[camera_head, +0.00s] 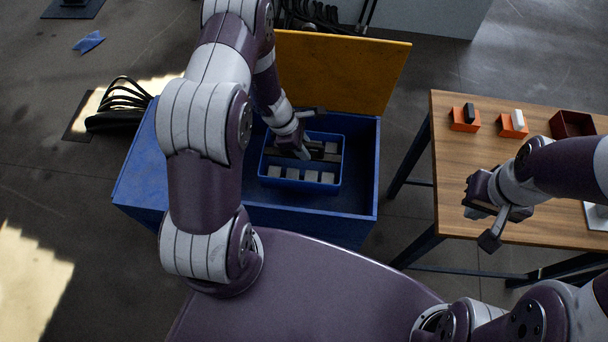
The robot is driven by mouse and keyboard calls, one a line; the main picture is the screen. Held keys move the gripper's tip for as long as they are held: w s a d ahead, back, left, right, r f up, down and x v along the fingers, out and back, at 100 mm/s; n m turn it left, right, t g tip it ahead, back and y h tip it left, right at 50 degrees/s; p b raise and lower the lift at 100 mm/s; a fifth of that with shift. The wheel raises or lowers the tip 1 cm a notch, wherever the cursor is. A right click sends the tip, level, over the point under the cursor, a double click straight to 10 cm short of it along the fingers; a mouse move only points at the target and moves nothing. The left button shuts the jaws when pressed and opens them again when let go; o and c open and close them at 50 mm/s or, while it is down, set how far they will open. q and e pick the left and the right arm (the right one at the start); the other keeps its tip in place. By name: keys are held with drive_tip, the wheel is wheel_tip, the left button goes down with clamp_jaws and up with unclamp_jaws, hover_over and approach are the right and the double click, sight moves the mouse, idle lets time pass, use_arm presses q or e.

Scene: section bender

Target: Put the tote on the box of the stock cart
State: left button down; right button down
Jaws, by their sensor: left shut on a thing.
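The tote (309,185) is a small blue open bin with several grey blocks in it. It shows inside the outline of the large blue box (235,204), whose yellow panel (345,72) stands up at the back. I cannot tell whether the tote rests on the box or hangs just above its floor. My left gripper (303,153) reaches down into the tote and is shut on it; its fingertips are partly hidden.
The wooden table (450,165) on the right carries two orange holders (464,120) (512,125) and a dark red bin (572,124). Black cables (122,108) lie left of the box. A blue scrap (89,42) is on the floor, which is open at far left.

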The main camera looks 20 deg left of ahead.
sight(306, 167)
use_arm(q)
wheel_tip(306, 167, down, 9)
drive_tip(key=shift+r, duration=0.2)
drive_tip(key=shift+f, duration=0.1)
drive_tip(key=c, duration=0.9)
unclamp_jaws()
drive_tip(key=shift+s, duration=0.1)
